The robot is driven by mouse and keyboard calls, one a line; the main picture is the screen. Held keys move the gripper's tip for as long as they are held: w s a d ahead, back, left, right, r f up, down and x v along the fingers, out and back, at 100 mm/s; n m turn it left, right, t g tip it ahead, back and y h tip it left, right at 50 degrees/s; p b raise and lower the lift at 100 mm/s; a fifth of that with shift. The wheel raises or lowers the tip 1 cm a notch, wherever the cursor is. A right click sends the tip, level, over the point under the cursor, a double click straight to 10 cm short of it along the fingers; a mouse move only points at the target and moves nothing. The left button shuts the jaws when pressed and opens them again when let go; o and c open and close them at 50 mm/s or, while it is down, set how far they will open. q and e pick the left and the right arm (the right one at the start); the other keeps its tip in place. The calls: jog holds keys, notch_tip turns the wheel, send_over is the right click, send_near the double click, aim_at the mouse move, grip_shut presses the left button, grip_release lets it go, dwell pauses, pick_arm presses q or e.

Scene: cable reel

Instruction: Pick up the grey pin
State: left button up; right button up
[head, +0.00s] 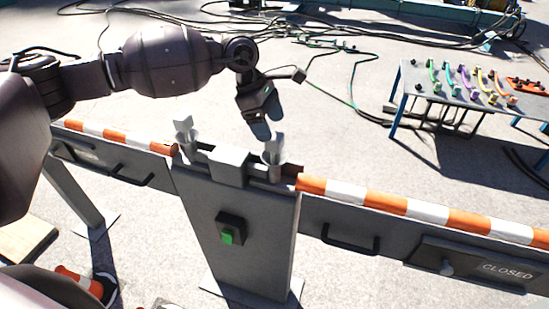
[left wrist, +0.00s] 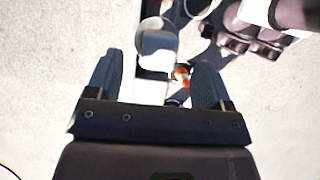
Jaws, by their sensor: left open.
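Two grey pins stand upright on top of the barrier's grey post: one on the left (head: 184,135) and one on the right (head: 272,152). Each has a wider, angled top. My left gripper (head: 262,122) is open and empty, pointing down just above and behind the right pin. In the left wrist view, a pale grey rounded piece (left wrist: 157,48), seemingly the right pin's top, lies ahead between the open fingers (left wrist: 157,78). It looks apart from both fingers. I cannot tell the exact height gap. My right gripper is not in view.
Orange-and-white barrier arms (head: 420,211) run out from both sides of the post (head: 240,225). A green button (head: 227,237) is on its front. A table (head: 470,83) with coloured handles stands at the back right. Cables (head: 330,75) lie on the floor behind.

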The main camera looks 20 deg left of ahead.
aim_at(277, 142)
pick_arm(q)
jog(key=shift+p+x, duration=0.3)
jog(key=shift+x, duration=2.6)
jog(key=shift+a, duration=0.1)
jog(key=shift+c, duration=0.3)
grip_shut()
